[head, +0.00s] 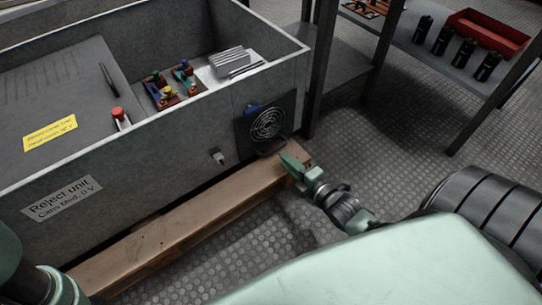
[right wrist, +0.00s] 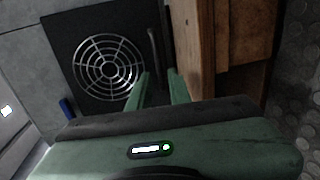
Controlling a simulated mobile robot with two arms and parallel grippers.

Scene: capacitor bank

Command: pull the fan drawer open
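The fan drawer (head: 267,124) is a dark panel with a round metal grille, low on the right end of the grey cabinet's front. It looks closed. In the right wrist view the fan drawer (right wrist: 60,40) fills the upper left, and its thin dark bar handle (right wrist: 154,48) stands along its right side. My right gripper (head: 288,157) is just in front of the panel's lower right. In the right wrist view its green fingers (right wrist: 160,80) are apart, with the handle just beyond the gap; I cannot tell whether they touch it. My left gripper is out of view.
A wooden beam (head: 190,215) runs along the cabinet's foot, close beside my right gripper. The cabinet (head: 130,165) holds coloured parts and a red button. A shelf (head: 425,50) with black cylinders and a red tray (head: 487,32) stands at the upper right. Floor between is clear.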

